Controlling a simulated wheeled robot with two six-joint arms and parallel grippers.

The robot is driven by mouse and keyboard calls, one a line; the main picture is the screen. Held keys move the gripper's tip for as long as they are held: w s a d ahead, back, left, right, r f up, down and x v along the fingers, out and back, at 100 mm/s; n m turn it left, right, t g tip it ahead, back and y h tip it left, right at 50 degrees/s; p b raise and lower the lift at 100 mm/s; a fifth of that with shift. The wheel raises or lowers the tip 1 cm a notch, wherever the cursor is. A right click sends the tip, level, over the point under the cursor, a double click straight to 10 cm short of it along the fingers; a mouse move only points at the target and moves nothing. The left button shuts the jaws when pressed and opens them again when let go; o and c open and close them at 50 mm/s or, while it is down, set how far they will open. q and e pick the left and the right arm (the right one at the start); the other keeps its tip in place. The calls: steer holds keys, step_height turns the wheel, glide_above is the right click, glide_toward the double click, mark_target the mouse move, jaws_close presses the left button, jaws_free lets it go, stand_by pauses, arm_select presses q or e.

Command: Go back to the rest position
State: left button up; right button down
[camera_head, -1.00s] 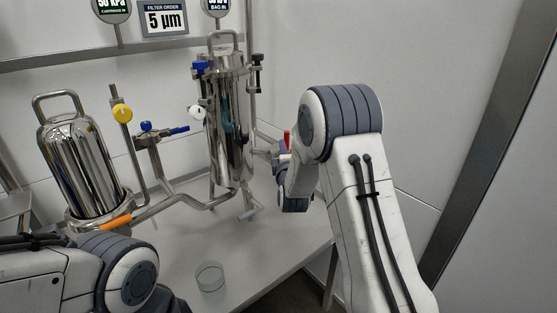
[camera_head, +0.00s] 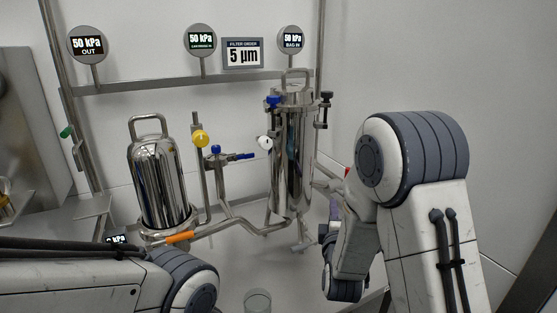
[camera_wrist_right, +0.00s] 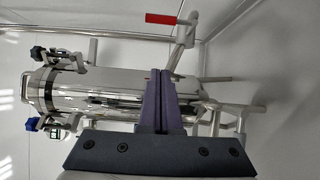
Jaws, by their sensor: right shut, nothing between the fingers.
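My right gripper (camera_head: 334,207) is beside the right-hand steel housing (camera_head: 292,160) in the head view, partly hidden by my right wrist. In the right wrist view its two purple fingers (camera_wrist_right: 165,105) are pressed together with nothing between them. The housing lies sideways behind them in that view; I cannot tell whether they touch it. My right arm bends at a large grey elbow at right in the head view. My left arm crosses the lower left of the head view; its gripper is not in view.
A shorter steel housing (camera_head: 157,185) stands at left, joined by piping with an orange handle (camera_head: 180,237). A red valve handle (camera_wrist_right: 160,19) is near my right gripper. A glass beaker (camera_head: 257,301) stands at the bench's front. Gauges (camera_head: 88,44) hang above.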

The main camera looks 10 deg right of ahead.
steer(key=s+a+f+m+g+y, duration=0.2)
steer(key=s+a+f+g+y, duration=0.25)
steer(key=a, duration=0.45)
steer(key=s+a+f+m+g+y, duration=0.1)
steer(key=s+a+m+g+y, duration=0.15)
steer(key=s+a+g, duration=0.45)
steer(key=s+r+m+g+h, duration=0.2)
steer(key=s+m+g, duration=0.3)
steer(key=s, duration=1.9)
arm_select(q)
step_height(320, 180, up, 32)
steer(key=p, duration=3.2)
arm_select(e)
step_height(320, 180, up, 31)
steer(key=n+g, duration=0.1)
steer(key=shift+w+a, duration=0.15)
steer(key=shift+w, duration=0.15)
arm_select(q)
steer(key=shift+c, duration=0.3)
